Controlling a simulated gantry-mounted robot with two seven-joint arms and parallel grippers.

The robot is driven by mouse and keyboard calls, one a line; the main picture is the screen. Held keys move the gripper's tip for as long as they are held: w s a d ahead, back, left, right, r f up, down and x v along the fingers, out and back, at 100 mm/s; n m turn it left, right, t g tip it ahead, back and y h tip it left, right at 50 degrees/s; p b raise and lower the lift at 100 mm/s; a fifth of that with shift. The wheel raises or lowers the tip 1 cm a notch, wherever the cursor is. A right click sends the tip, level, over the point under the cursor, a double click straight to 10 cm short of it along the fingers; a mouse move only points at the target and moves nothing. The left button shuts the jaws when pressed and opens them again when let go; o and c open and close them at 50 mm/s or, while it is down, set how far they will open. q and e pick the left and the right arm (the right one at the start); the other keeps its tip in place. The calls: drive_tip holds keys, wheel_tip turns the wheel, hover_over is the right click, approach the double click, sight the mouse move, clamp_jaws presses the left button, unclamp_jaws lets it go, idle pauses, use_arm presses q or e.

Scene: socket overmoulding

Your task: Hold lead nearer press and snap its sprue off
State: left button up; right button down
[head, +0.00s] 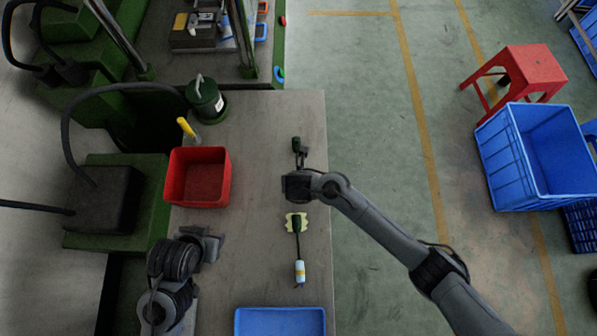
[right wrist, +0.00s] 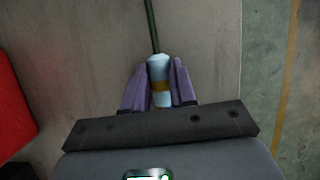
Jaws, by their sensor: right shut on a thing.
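My right gripper (head: 297,187) is over the upper lead on the table. In the right wrist view, its purple fingers (right wrist: 159,88) are shut on the lead's light blue end with a yellow band (right wrist: 159,70). The lead's dark cable (right wrist: 151,25) runs away from the fingers. In the head view, its dark green socket (head: 297,145) shows beyond the gripper; I cannot make out a sprue there. A second lead (head: 299,270) lies below, with a pale yellow-green sprue (head: 291,223) around its dark socket. My left gripper (head: 208,243) is at lower left, away from both leads; its fingers are unclear.
A red bin (head: 198,200) stands at the table's left, with a green canister (head: 205,105) and a yellow-handled tool (head: 186,128) behind it. A blue tray (head: 280,325) is at the front. Green machinery (head: 115,180) borders the left. Table surface between bin and leads is clear.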

idle(0.4)
drive_tip(key=c, duration=0.8)
unclamp_jaws()
